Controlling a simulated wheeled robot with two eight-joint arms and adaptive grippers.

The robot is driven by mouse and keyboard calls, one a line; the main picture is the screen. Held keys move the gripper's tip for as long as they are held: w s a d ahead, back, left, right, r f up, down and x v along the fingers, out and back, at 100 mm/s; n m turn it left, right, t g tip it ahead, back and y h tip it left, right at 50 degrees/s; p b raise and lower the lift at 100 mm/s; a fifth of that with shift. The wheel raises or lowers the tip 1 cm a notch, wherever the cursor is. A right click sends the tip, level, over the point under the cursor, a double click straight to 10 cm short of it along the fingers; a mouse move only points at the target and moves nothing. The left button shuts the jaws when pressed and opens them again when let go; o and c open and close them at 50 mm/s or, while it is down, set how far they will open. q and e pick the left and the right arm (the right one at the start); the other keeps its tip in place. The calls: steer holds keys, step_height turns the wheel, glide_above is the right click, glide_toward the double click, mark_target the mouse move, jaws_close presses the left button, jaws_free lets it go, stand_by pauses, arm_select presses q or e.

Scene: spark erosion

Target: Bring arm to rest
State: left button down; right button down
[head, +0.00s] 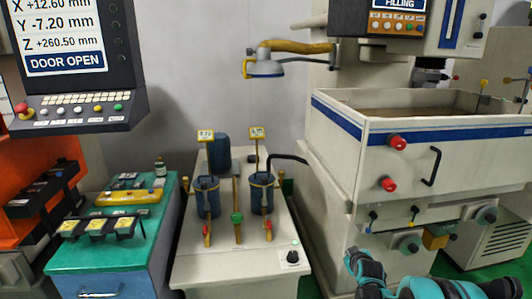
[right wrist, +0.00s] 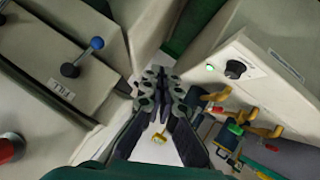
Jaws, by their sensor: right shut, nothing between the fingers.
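My right arm (head: 405,288), teal and black, comes in at the lower right of the head view, in front of the white machine. In the right wrist view my right gripper (right wrist: 158,78) is shut and empty. Its dark fingers meet near the middle of the picture, over the gap between a grey machine face and the pale cabinet with the knob. I cannot make out its fingertips clearly in the head view. My left arm and left gripper are not in view.
The white machine with its tank (head: 420,150) stands close behind my right arm. A pale cabinet (head: 240,278) carries blue filter canisters and a black knob (right wrist: 235,68). A teal-topped bench (head: 75,257) stands left. A lever with a blue ball (right wrist: 97,43) juts out near the gripper.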

steer(key=s+a+r+m+g+y, duration=0.1)
steer(key=s+a+r, duration=0.7)
steer(key=s, duration=0.1)
steer(key=s+a+m+g, duration=0.1)
steer(key=s+a, duration=0.4)
steer(key=s, duration=0.8)
steer(key=s+a+m+g+y, duration=0.1)
steer(key=s+a, duration=0.4)
steer(key=s, duration=0.8)
steer(key=shift+s+g, duration=0.35)
steer(key=shift+g, duration=0.15)
